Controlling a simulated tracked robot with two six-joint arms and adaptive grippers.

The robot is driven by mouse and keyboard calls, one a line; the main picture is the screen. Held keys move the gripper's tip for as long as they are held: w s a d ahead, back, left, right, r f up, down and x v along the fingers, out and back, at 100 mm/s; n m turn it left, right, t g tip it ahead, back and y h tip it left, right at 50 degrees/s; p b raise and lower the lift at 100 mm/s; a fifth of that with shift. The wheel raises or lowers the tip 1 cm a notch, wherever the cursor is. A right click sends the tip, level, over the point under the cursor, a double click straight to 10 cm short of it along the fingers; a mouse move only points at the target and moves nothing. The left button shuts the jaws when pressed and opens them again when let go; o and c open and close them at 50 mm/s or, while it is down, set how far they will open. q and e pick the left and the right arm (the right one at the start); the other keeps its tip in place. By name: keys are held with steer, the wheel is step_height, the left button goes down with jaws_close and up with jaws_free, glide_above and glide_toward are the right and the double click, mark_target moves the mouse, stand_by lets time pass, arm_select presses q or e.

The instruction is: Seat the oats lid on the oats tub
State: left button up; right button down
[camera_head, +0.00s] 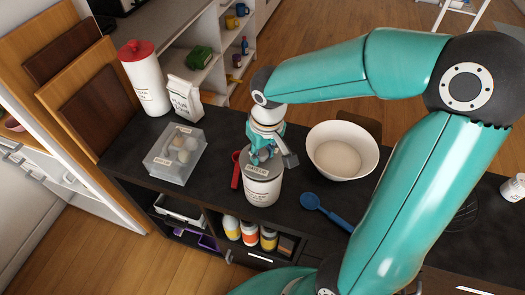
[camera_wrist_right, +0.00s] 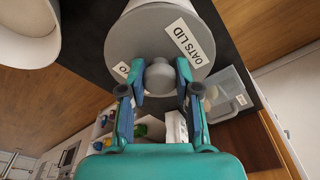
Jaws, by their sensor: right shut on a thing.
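The oats lid (camera_head: 247,168) is a grey disc with a round knob and a white label reading "OATS LID"; it also fills the upper middle of the right wrist view (camera_wrist_right: 150,38). My right gripper (camera_head: 264,155) is shut on the knob, with a finger on each side of it in the right wrist view (camera_wrist_right: 160,80). The white oats tub (camera_head: 262,190) stands on the dark counter directly under the lid. The lid appears at the tub's rim, but I cannot tell whether it is fully seated or slightly above. My left gripper is not in view.
A white bowl (camera_head: 362,138) and blue spoon (camera_head: 325,211) lie to the right. A red tool (camera_head: 235,172) is just left of the tub. A clear box (camera_head: 163,163), white packet (camera_head: 184,99) and red-lidded canister (camera_head: 147,82) stand left on the dark counter (camera_head: 215,195).

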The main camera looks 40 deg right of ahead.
mark_target(263, 153)
steer(key=shift+f+b, duration=1.05)
steer(key=shift+f, duration=0.05)
stand_by(0.3)
steer(key=c, duration=1.2)
jaws_free()
steer(key=shift+o, duration=0.4)
steer(key=o, duration=0.5)
steer(key=shift+r, duration=0.1)
steer(key=shift+s+r+p, duration=0.15)
steer(key=shift+r+p, duration=0.85)
steer(key=shift+r, duration=0.3)
steer(key=shift+s+r+p, duration=0.2)
steer(key=shift+r+p, duration=0.85)
steer(key=shift+r, duration=0.3)
steer(key=shift+s+r+p, duration=0.15)
steer(key=shift+r+p, duration=0.85)
steer(key=shift+r, duration=0.3)
steer(key=shift+a, duration=0.1)
